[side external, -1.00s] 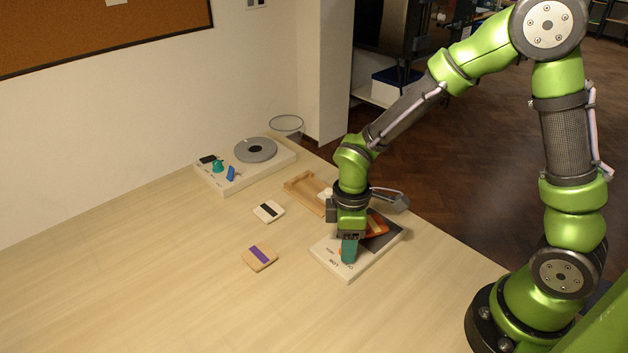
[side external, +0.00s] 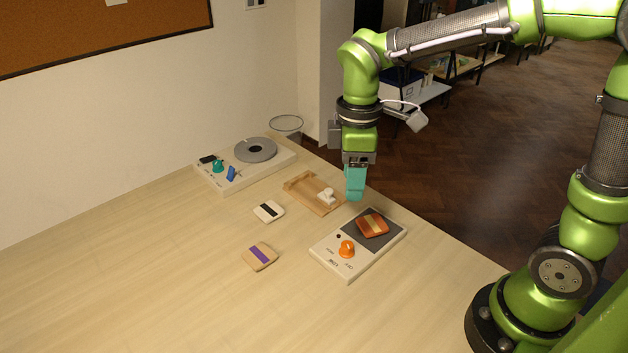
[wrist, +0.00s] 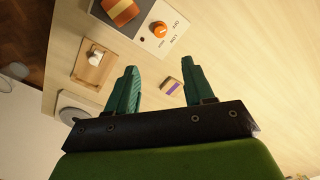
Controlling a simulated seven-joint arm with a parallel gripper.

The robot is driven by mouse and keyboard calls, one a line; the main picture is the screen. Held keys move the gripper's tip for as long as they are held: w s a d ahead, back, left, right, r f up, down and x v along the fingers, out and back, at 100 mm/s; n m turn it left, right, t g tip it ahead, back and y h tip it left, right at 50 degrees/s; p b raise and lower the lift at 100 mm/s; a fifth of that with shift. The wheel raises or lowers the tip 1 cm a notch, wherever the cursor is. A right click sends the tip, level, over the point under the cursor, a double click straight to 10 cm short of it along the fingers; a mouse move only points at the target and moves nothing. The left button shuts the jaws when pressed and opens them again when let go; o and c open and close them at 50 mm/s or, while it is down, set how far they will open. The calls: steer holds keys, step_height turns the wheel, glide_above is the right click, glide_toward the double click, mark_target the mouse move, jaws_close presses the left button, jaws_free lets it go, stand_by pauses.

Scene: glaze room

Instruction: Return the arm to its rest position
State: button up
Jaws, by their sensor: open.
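My gripper (side external: 355,184) is raised in the air above the right side of the table, with nothing beneath its fingertips in contact. In the wrist view my gripper (wrist: 158,82) shows two teal fingers spread apart with nothing between them but the view of the table far below. The arm is bent, with its wrist pointing down.
A white hotplate-like box (side external: 331,256) with an orange knob (side external: 346,249) carries an orange striped tile (side external: 373,225). A wooden tray (side external: 300,193) holds a white piece (side external: 326,195). A black-striped tile (side external: 268,211), purple-striped tile (side external: 260,256) and turntable unit (side external: 275,170) also stand there.

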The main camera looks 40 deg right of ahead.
steer(key=shift+r, duration=0.4)
steer(key=s+d+r+m+t+y, duration=0.1)
steer(key=s+d+r+m+t, duration=0.1)
steer(key=m, duration=0.4)
steer(key=s+d+r+m+t+y, duration=0.1)
steer(key=s+d+r+m+t, duration=0.1)
steer(key=s+m+t, duration=0.3)
steer(key=shift+s+d+r+m, duration=0.25)
steer(key=shift+s+d+m, duration=0.35)
steer(key=shift+s+m, duration=0.5)
